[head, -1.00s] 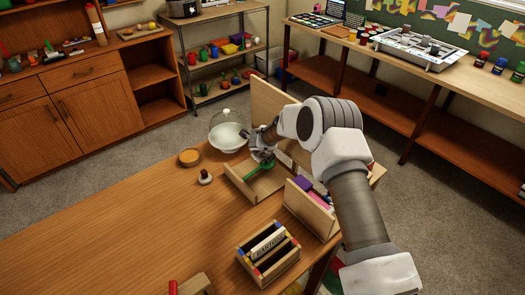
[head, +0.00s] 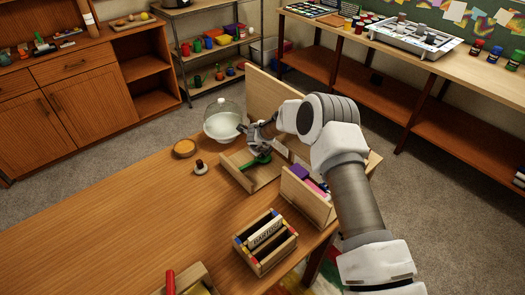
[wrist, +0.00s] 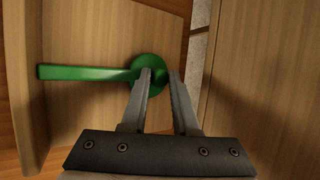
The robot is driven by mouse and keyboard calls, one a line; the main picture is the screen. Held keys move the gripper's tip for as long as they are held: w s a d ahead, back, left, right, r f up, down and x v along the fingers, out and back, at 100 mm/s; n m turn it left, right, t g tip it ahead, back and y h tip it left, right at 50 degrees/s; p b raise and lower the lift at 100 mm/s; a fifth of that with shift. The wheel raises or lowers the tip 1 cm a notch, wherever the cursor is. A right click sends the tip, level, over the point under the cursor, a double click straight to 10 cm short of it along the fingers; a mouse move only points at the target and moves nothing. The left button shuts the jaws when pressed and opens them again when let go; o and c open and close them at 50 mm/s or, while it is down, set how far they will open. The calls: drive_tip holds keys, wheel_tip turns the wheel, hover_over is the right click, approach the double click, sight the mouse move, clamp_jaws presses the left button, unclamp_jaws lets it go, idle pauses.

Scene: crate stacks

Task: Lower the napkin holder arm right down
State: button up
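The napkin holder appears to be the wooden tray-like piece (head: 236,178) on the table, with a green arm (head: 258,160) in it. In the wrist view the green arm (wrist: 85,73) is a bar running left from a round green disc (wrist: 150,88), against a pale wooden panel. My gripper (head: 256,143) is at the holder, close to the green arm. In the wrist view my gripper (wrist: 160,73) has its two fingers a little apart, with the left fingertip in front of the disc. I see nothing held between them. Whether a finger touches the disc is unclear.
A glass-domed bowl (head: 222,127) stands just left of my gripper. A round wooden dish (head: 184,148) and a small stamp-like object (head: 200,167) are nearby. A wooden box with colored items (head: 307,196) and a crate (head: 266,258) stand nearer. The table's left part is clear.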

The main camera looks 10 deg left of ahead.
drive_tip(key=o, duration=0.5)
drive_tip(key=shift+w+d+r, duration=0.3)
drive_tip(key=shift+w+d, duration=0.35)
drive_tip(key=shift+d, duration=0.1)
drive_tip(key=shift+c, duration=0.2)
drive_tip(key=shift+s, duration=0.1)
drive_tip(key=shift+s+a+f, duration=0.15)
drive_tip(key=shift+a+f, duration=0.05)
drive_tip(key=v, duration=1.7)
drive_tip(key=shift+s+a+r+p, duration=0.15)
drive_tip(key=shift+s+a+p, duration=0.05)
drive_tip(key=shift+a+p, duration=0.1)
drive_tip(key=shift+r, duration=0.1)
